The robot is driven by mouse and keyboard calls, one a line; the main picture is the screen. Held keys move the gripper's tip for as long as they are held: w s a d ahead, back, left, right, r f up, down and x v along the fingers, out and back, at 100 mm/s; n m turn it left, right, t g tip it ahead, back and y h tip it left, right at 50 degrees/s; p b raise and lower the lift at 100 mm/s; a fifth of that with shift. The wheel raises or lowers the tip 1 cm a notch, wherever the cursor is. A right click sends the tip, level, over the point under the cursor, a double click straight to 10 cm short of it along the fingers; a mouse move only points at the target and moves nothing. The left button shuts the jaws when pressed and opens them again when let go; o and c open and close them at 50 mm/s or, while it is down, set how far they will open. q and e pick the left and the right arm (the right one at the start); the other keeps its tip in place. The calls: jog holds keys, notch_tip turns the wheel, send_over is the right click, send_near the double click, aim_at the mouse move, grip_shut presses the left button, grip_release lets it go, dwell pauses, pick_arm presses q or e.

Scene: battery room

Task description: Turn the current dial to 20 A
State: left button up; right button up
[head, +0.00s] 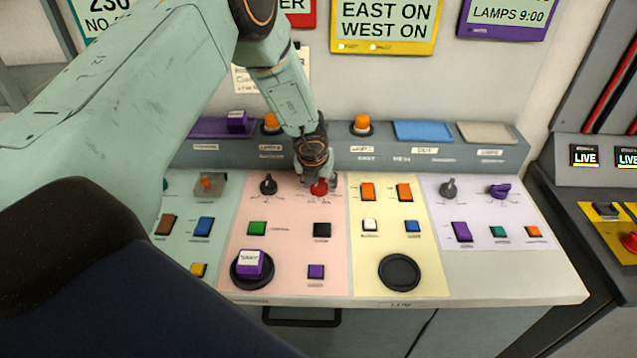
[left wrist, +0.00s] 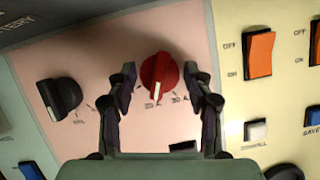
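The red current dial (head: 319,188) is at the upper right of the pink panel. In the left wrist view, the dial (left wrist: 160,75) has a white pointer line aimed down and slightly left, close to the "20 A" label; "30 A" is to its right. My left gripper (head: 316,172) is directly over the dial and partly hides it in the head view. In the left wrist view its two fingers (left wrist: 160,80) are apart, one on each side of the dial. A thin gap shows at the left finger; contact at the right finger is unclear. My right gripper is not visible.
A black dial (head: 268,184) is left of the red one. Below are a green button (head: 257,228), a black button (head: 322,229) and a purple block (head: 249,263) on a round black base. Orange rocker switches (head: 368,191) are on the yellow panel to the right.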

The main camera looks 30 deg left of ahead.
pick_arm(q)
jog(key=shift+o, duration=1)
jog(key=shift+s+f, duration=0.1)
jog(key=v, duration=1.2)
